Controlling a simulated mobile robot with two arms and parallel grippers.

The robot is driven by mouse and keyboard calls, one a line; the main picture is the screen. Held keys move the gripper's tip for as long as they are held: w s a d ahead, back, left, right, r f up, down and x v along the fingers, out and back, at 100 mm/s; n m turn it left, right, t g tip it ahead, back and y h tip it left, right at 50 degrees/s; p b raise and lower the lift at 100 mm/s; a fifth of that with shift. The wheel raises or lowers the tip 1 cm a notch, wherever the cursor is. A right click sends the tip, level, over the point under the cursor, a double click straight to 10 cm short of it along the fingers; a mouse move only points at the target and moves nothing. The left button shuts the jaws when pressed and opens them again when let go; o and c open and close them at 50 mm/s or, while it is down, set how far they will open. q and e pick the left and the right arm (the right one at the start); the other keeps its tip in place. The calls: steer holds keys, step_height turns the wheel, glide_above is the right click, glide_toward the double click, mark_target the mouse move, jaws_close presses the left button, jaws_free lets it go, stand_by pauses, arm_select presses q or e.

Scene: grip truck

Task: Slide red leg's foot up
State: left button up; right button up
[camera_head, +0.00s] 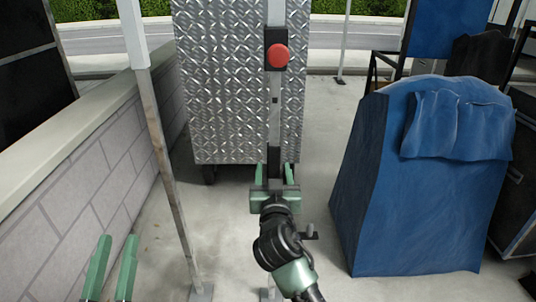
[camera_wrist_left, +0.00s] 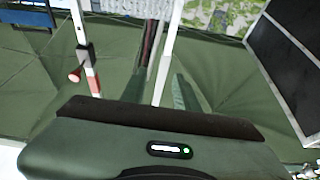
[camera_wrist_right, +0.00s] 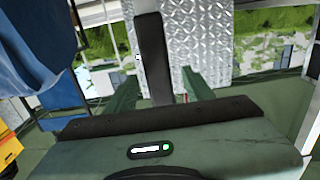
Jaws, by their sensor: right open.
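The red leg stands upright in the middle of the head view, a grey post with a red knob (camera_head: 278,56) on a black clamp. Its dark lower section, the foot (camera_head: 273,158), reaches down to my right gripper (camera_head: 275,174). That gripper is open, with its green fingers either side of the foot. In the right wrist view the dark bar (camera_wrist_right: 154,55) stands between the spread fingers; contact cannot be told. My left gripper (camera_head: 112,262) is open and empty at the lower left, left of a white pole (camera_head: 160,140).
A diamond-plate metal box (camera_head: 225,85) on casters stands behind the leg. A low block wall (camera_head: 90,180) runs along the left. A blue-draped object (camera_head: 410,210) stands at right.

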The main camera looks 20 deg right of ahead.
steer(key=b+x, duration=0.1)
steer(key=x, duration=0.5)
steer(key=shift+f, duration=0.1)
steer(key=shift+w+d, duration=0.2)
steer(key=shift+w, duration=0.15)
arm_select(q)
steer(key=s+r+t+h, duration=0.1)
steer(key=s+r+t, duration=0.2)
steer(key=r, duration=0.2)
steer(key=shift+s+r+t, duration=0.15)
steer(key=shift+s+t, duration=0.2)
steer(key=shift+t, duration=0.05)
arm_select(e)
jaws_close()
arm_select(q)
steer(key=shift+a, duration=0.1)
